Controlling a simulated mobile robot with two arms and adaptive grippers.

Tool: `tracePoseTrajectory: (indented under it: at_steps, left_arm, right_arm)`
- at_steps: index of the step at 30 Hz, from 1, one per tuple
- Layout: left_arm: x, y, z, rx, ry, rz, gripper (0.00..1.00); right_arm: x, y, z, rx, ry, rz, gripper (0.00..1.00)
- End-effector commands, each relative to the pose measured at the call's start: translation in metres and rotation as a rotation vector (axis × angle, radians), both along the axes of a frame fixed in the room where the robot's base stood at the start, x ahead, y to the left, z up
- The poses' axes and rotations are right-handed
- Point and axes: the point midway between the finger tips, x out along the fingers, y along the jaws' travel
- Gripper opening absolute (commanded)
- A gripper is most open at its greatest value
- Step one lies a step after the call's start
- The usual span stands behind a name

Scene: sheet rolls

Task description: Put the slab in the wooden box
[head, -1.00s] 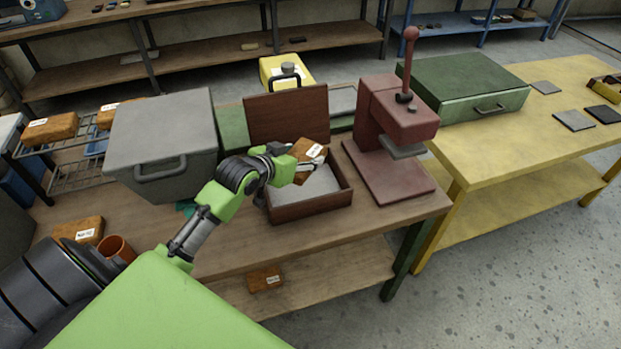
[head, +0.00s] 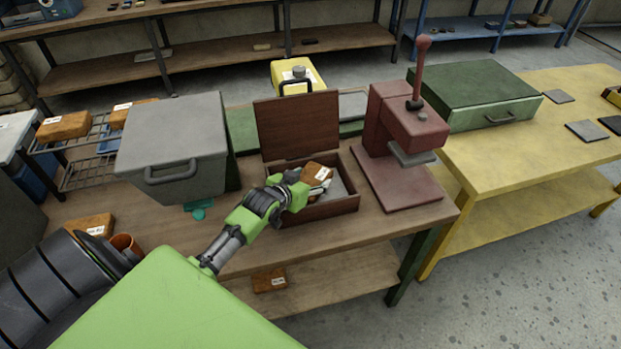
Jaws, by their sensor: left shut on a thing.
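The wooden box (head: 322,209) stands on the brown workbench with its lid (head: 298,127) raised at the back. My left gripper (head: 306,188) is shut on the slab (head: 318,173), an orange-brown block with a white label. The slab is tilted and sits over the box opening, partly hidden by the fingers. I cannot tell whether it touches the box's pale floor. My right gripper is not in view.
A dark red press (head: 402,130) stands close to the right of the box. A grey lidded bin (head: 174,140) stands to the left. Other brown labelled blocks lie on the wire rack (head: 85,176), the bench (head: 92,226) and the lower shelf (head: 269,279).

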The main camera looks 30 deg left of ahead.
Motion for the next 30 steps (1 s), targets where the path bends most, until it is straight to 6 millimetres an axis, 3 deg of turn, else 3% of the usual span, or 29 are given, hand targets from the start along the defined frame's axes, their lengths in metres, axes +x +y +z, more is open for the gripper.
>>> tracePoseTrajectory:
  at_steps: [19, 20, 21, 22, 30]
  left_arm:
    - [0.001, 0.0, -0.009, 0.0, -0.005, 0.0, 0.25]
    - [0.0, 0.0, -0.011, 0.0, 0.0, 0.0, 0.61]
    - [0.0, 0.0, -0.011, 0.0, 0.0, 0.0, 0.71]
    - [0.0, 0.0, -0.011, 0.0, 0.0, 0.0, 0.75]
    - [0.0, 0.0, -0.011, 0.0, 0.0, 0.0, 0.75]
  right_arm:
    - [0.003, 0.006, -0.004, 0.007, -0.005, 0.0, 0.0]
    - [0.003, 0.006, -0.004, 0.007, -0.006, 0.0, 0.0]
    - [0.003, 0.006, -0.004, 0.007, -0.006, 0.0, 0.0]
    - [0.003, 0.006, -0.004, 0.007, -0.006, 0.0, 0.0]
    - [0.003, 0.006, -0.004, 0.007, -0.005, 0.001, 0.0]
